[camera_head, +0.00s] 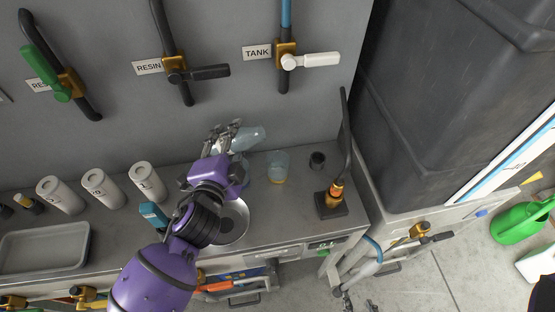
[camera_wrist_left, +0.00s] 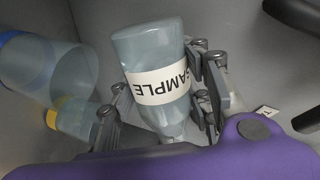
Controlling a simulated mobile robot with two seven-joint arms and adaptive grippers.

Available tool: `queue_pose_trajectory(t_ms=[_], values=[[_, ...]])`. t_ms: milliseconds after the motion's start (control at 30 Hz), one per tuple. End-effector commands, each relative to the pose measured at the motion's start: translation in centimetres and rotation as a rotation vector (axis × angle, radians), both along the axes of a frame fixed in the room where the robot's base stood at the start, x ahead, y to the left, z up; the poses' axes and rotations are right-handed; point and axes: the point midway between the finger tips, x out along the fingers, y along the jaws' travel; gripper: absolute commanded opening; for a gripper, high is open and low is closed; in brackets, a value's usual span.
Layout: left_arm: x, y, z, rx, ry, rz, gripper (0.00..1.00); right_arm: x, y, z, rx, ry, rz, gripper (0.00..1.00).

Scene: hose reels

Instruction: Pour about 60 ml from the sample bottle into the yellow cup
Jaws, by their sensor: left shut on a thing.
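The sample bottle (camera_wrist_left: 159,82), clear blue-grey with a white SAMPLE label, is held between the fingers of my left gripper (camera_wrist_left: 165,90). In the head view the bottle (camera_head: 250,138) is tilted well over above the bench, partly hidden by my left gripper (camera_head: 226,136). The yellow cup (camera_head: 278,163), clear with a yellow band low down, stands upright on the bench to the right of the gripper. It also shows in the left wrist view (camera_wrist_left: 75,118). The bottle's mouth and any liquid flow cannot be made out. My right gripper is out of view.
A blue-banded clear container (camera_wrist_left: 38,65) is close by the yellow cup in the wrist view. White cylinders (camera_head: 146,182) and a grey tray (camera_head: 45,248) are left. A wall with valves rises behind.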

Motion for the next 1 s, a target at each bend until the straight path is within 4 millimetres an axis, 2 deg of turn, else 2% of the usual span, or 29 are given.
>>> queue_pose_trajectory(t_ms=[100,333,1000], values=[[0.0,-0.3,0.3,-0.092,0.005,0.001,0.13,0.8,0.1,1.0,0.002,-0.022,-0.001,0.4],[0.0,-0.3,0.2,-0.097,0.006,0.0,0.13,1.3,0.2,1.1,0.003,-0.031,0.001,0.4],[0.0,-0.3,0.2,-0.095,0.006,0.001,0.13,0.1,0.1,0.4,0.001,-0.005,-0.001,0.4]])
